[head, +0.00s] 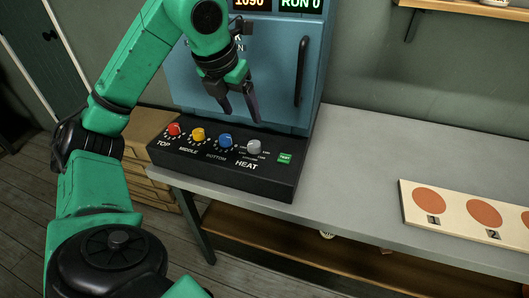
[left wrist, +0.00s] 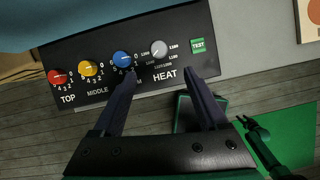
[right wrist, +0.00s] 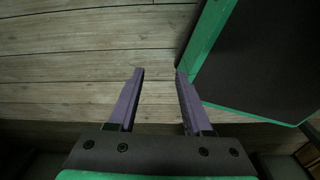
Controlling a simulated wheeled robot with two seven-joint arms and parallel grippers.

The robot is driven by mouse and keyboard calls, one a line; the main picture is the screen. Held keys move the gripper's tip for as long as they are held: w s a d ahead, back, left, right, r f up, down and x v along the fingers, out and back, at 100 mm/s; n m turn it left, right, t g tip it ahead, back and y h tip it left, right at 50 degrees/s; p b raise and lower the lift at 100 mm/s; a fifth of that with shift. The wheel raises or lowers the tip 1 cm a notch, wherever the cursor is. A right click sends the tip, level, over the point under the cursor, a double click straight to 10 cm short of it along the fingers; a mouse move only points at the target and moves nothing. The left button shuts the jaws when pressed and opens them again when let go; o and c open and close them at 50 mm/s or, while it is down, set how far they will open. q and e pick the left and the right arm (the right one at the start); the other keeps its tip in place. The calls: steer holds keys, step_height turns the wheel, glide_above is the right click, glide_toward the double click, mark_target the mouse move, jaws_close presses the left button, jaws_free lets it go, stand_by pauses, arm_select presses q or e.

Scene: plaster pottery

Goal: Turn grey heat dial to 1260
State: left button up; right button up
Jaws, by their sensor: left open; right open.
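The grey heat dial (head: 253,147) sits at the right of the dial row on the black control panel (head: 200,171), above the word HEAT. It also shows in the left wrist view (left wrist: 159,49), ringed by small numbers too blurred to read fully. My left gripper (head: 241,115) is open and empty, pointing down above the panel near the heat dial. In the left wrist view its fingers (left wrist: 160,82) lie on either side of the dial's direction, apart from it. My right gripper (right wrist: 157,72) is open and empty over the wooden floor.
Red (head: 174,129), yellow (head: 198,134) and blue (head: 225,140) dials sit left of the heat dial; a green TEST button (head: 285,158) is right. The blue kiln (head: 285,60) with a handle stands behind. A board (head: 460,215) with brown discs lies on the grey table (head: 350,180).

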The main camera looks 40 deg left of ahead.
arm_select(q)
steer(key=b, duration=0.2)
glide_toward(254, 144)
steer(key=f, duration=0.1)
steer(key=x, duration=0.4)
steer(key=b+x, duration=0.1)
steer(key=x, duration=0.3)
steer(key=shift+w+a+r, duration=0.1)
steer(key=shift+w+r, duration=0.05)
steer(key=shift+w, duration=0.05)
arm_select(e)
steer(key=f, duration=0.2)
steer(key=s+f, duration=0.1)
steer(key=shift+a+f, duration=0.25)
steer(key=shift+a, duration=0.15)
arm_select(q)
steer(key=shift+c, duration=0.3)
jaws_close()
arm_select(e)
steer(key=shift+d, duration=0.15)
